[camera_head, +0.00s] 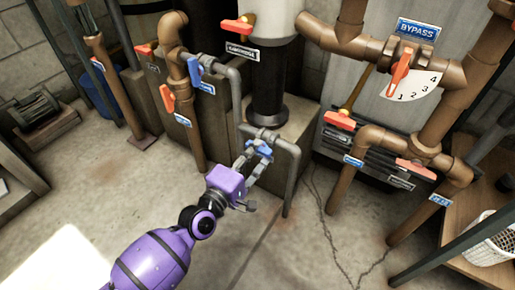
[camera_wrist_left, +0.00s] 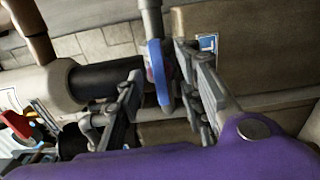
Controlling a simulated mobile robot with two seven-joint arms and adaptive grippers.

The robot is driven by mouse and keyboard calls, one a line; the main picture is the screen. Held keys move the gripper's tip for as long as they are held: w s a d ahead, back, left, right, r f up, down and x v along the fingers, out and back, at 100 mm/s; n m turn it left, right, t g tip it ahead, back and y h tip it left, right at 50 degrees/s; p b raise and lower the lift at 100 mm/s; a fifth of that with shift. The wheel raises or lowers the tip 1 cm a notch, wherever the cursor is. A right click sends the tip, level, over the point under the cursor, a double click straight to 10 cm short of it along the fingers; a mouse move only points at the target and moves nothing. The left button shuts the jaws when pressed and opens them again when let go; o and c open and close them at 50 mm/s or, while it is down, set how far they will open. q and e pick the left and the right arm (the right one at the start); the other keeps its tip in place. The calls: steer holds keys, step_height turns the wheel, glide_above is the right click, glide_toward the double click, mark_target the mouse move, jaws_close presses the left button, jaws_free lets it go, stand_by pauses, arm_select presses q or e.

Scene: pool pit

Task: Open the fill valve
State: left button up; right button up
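A blue-handled valve (camera_head: 263,149) sits on a thin grey pipe near the floor, in front of the black and white cylinder. My left gripper (camera_head: 254,160) reaches it from below. In the left wrist view the blue handle (camera_wrist_left: 161,73) stands edge-on between the two fingers of my left gripper (camera_wrist_left: 158,62). The fingers are apart; a gap shows on the left side, and the right finger is close to the handle. I cannot tell whether it touches. Another blue-handled valve (camera_head: 195,70) is at upper left. No readable label shows which is the fill valve. My right gripper is not in view.
Brown pipes with orange handles stand around: a bypass valve (camera_head: 399,72) with a numbered dial at upper right, others at left. A grey pipe bend (camera_head: 291,160) stands right beside the gripper. A white basket (camera_head: 491,240) is at right. The floor in front is clear.

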arm_select(q)
steer(key=shift+s+a, duration=0.25)
steer(key=shift+s, duration=0.05)
steer(key=p+v, duration=0.1)
steer(key=v, duration=0.5)
steer(key=shift+a, duration=0.1)
stand_by(0.8)
stand_by(0.6)
